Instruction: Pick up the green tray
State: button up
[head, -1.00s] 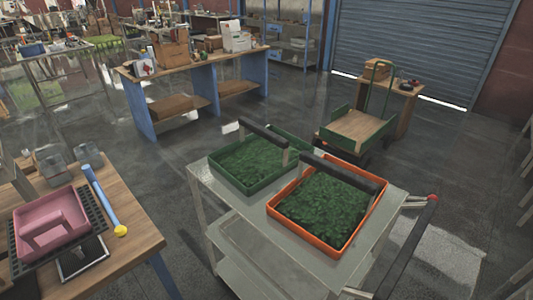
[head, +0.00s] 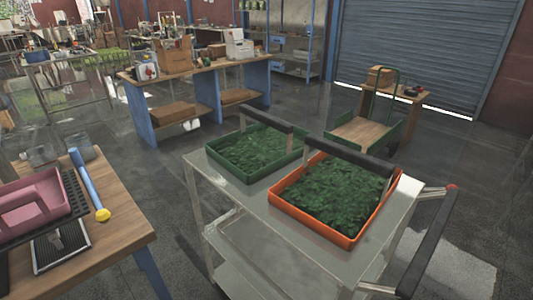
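The green tray (head: 222,170) sits flat on the top of a grey metal cart (head: 335,258), towards the back left. It is filled with dark green leafy stuff and has a raised black bar handle (head: 266,118) across it. An orange tray (head: 311,224) with similar green filling and a black bar handle (head: 349,157) stands close to its right and front, hiding part of its right side. My gripper is not in this view.
The cart's black push handle (head: 434,240) sticks out at the right. A wooden bench (head: 118,210) with a pink tray (head: 35,210) and a blue tube (head: 88,180) stands at the left. A green flatbed trolley (head: 365,136) is behind. Floor shows between bench and cart.

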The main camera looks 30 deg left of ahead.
aim_at(252, 153)
jog(key=z, duration=2.05)
jog(key=k, duration=0.65)
jog(key=u, duration=3.55)
jog(key=i, duration=1)
